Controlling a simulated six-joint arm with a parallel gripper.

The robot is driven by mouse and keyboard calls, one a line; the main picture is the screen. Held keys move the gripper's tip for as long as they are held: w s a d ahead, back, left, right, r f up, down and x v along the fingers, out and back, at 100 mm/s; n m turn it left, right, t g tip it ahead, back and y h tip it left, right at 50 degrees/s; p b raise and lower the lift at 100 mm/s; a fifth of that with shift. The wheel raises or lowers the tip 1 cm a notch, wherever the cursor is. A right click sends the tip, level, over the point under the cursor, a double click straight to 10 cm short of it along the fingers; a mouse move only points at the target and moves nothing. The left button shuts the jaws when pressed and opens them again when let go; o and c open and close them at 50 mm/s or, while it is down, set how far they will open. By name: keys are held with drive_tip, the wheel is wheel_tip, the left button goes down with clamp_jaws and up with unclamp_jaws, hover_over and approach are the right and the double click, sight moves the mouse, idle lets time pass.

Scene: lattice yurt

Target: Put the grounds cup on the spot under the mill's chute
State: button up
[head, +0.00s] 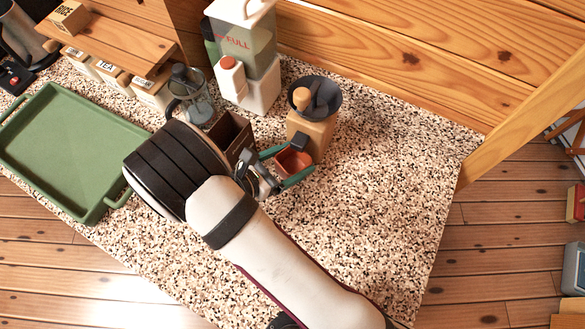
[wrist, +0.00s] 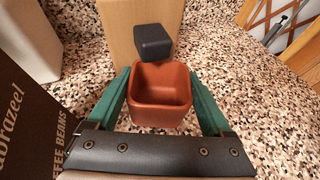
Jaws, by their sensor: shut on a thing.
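The grounds cup is a small square reddish-brown cup (head: 292,162), upright and empty inside as seen in the wrist view (wrist: 161,92). My gripper (head: 287,168) has its green fingers shut on the cup's two sides; they also show in the wrist view (wrist: 161,100). The mill (head: 313,131) has a wooden body, a dark hopper on top and a wooden knob. Its dark chute (wrist: 153,41) juts from the front, just above the cup's far edge. The cup is close in front of the mill body. The spot under the chute is hidden by the cup.
A dark brown coffee bean box (wrist: 38,110) stands close left of my gripper. A glass jug (head: 195,103) and a clear water tank machine (head: 246,60) stand behind. A green tray (head: 70,145) lies at left. The speckled counter (head: 390,165) is clear to the right.

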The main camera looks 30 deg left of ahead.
sight(293, 165)
drive_tip(key=shift+f, duration=1.1)
drive_tip(key=o, duration=1.2)
drive_tip(key=shift+f, duration=0.1)
drive_tip(key=shift+c, duration=0.2)
